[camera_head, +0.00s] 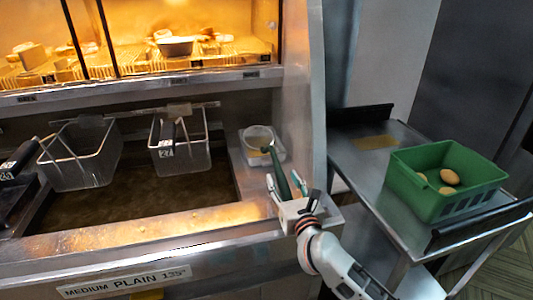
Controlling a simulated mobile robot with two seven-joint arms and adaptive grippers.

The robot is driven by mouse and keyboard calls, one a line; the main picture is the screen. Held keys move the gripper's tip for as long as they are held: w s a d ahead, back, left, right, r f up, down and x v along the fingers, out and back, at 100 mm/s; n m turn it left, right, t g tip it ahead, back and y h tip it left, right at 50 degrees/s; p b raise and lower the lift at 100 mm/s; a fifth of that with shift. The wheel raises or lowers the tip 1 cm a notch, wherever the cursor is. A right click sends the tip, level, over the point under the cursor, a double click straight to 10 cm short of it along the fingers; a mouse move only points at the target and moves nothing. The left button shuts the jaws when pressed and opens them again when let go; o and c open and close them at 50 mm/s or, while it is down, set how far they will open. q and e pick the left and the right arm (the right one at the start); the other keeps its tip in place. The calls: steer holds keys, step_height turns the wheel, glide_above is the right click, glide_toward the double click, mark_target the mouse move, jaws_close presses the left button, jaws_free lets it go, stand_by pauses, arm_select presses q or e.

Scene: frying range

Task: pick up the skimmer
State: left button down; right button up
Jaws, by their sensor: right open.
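My right gripper (311,203) is open at the holder, just right of the handle's lower end. It covers part of the holder, and I cannot tell whether it touches anything. My left gripper is not in view.
Two wire fry baskets (82,160) (181,150) hang over the dark oil (170,193). A green crate (420,194) with several brown eggs or potatoes sits on a steel side table (362,172) at right.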

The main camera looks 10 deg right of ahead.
steer(key=shift+w, duration=0.75)
jaws_close()
